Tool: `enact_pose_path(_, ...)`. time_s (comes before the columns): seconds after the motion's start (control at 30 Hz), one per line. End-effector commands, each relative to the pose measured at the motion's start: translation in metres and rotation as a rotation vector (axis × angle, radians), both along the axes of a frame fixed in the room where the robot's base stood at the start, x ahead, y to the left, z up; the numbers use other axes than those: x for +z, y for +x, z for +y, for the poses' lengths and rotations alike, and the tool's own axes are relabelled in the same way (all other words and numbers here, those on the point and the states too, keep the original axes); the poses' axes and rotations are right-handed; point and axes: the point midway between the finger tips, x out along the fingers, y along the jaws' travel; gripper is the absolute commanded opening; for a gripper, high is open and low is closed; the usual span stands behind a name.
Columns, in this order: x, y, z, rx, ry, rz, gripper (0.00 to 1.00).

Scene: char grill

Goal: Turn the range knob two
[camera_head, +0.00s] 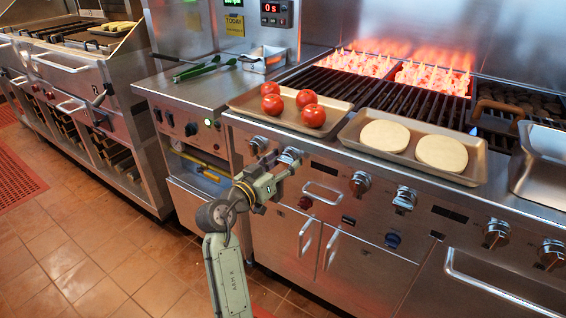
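A row of metal knobs runs along the front panel of the char grill. From the left are a first knob (258,145), a second knob (291,156), a third knob (360,183), a fourth knob (404,199) and further knobs to the right. No label shows which one is range knob two. My gripper (286,168) is at the second knob from the left, just below and in front of it, and partly covers it. I cannot tell whether it touches the knob, and its fingers are too small to read as open or shut.
Trays with red tomatoes (313,115) and pale round discs (441,153) sit on the grill's front edge. Flames (400,70) burn at the back. Door handles (306,236) stick out below the knobs. The tiled floor (75,250) at left is clear.

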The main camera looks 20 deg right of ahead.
Motion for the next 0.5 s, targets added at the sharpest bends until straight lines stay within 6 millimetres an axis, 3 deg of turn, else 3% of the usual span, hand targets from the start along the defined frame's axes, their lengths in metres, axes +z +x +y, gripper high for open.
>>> enact_pose_path(0.5, 0.0001, 0.0002, 0.0006, 0.001, -0.001, 0.0, 0.16)
